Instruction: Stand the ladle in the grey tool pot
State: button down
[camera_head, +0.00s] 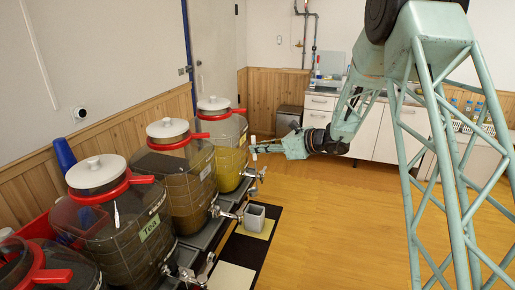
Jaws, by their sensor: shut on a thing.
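My gripper (264,148) is beside the farthest jar, at the height of its body and above its tap. It is shut on a small pale upright piece (253,141), which looks like part of the ladle. The rest of the ladle cannot be made out against the jar. The grey tool pot (254,219) is a square, open-topped pot standing upright near the taps, lower in the picture than my gripper. My gripper is apart from the pot.
Several clear jars with white lids and red collars line the left, including a dark one labelled "TEA" (139,226) and a yellow one (230,160). Metal taps (228,211) stick out near the pot. A blue cup stack (64,154) stands behind. Open floor (325,225) lies right.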

jog(key=shift+f+b, duration=3)
jog(key=shift+f, duration=6.3)
jog(key=c, duration=2.6)
grip_release()
jog(key=shift+c, duration=0.2)
jog(key=v, duration=1.2)
